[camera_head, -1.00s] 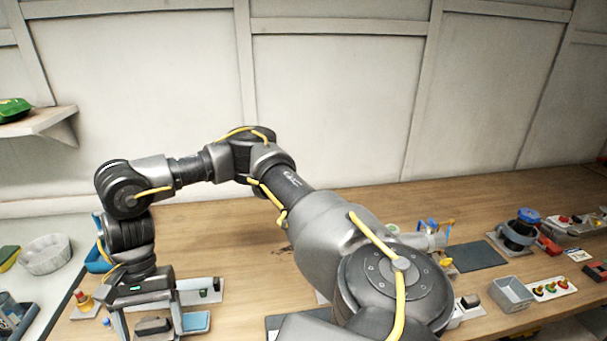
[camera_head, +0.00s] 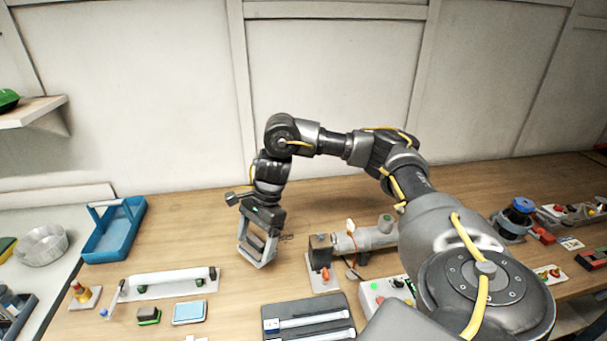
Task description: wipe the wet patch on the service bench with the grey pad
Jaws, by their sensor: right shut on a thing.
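My right gripper (camera_head: 256,262) is over the middle left of the wooden service bench (camera_head: 200,235), pointing down. It is shut on a small dark grey block (camera_head: 256,241), which looks like the grey pad and is partly hidden by the fingers. I cannot tell whether the pad touches the bench. A small dark mark (camera_head: 287,237) shows on the wood just right of the gripper; I cannot tell whether it is the wet patch. My left gripper is not in view.
A blue carrier (camera_head: 128,238) stands at the left. A white tube on a plate (camera_head: 172,281), a black-and-green block (camera_head: 148,315) and a light blue pad (camera_head: 189,312) lie in front. A grey cylinder assembly (camera_head: 365,240) stands close on the right.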

